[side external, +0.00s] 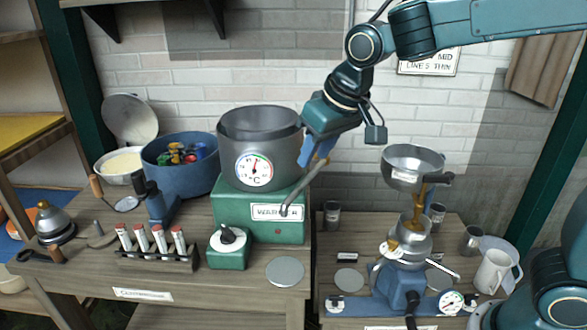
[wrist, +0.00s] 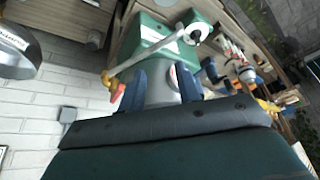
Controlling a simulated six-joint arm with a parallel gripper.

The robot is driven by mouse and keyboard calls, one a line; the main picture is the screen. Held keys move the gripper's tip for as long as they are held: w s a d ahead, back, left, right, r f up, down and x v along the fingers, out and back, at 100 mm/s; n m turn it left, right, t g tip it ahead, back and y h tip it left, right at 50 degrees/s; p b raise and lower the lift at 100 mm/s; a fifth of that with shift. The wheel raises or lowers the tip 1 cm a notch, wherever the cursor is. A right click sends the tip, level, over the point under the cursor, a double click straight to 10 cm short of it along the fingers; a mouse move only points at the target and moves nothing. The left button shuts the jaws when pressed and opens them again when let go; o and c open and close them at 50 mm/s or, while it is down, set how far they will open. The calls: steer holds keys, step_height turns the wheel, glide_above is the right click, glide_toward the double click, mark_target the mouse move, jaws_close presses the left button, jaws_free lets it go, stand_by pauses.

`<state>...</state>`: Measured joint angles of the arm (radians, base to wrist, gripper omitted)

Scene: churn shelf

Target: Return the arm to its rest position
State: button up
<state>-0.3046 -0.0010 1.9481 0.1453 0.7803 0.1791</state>
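My gripper (side external: 314,156) hangs beside the right wall of the grey pot with the round dial (side external: 253,168), above the right end of the green warmer box (side external: 262,212). In the wrist view my gripper's two blue fingers (wrist: 161,82) stand well apart. The pot's grey side (wrist: 160,92) shows between and beyond them, and nothing is clearly held. A thin metal rod (side external: 304,188) slants up from the warmer's front to an orange end close to the fingers. In the wrist view the rod (wrist: 150,57) crosses just beyond the fingertips. Whether a finger touches the pot or rod cannot be told.
A funnel bowl (side external: 412,165) tops a blue-based stand (side external: 398,287) at the right. A blue tub (side external: 181,163), a rack of tubes (side external: 155,256) and a bell (side external: 54,225) are left of the pot. The white brick wall (side external: 240,75) is close behind; free air lies above the right table.

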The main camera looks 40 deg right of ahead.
steer(key=s+d, duration=0.4)
steer(key=s, duration=0.7)
steer(key=s+d+f, duration=0.1)
steer(key=s+d, duration=0.4)
steer(key=s, duration=0.6)
steer(key=shift+d+t, duration=0.25)
steer(key=shift+t, duration=0.15)
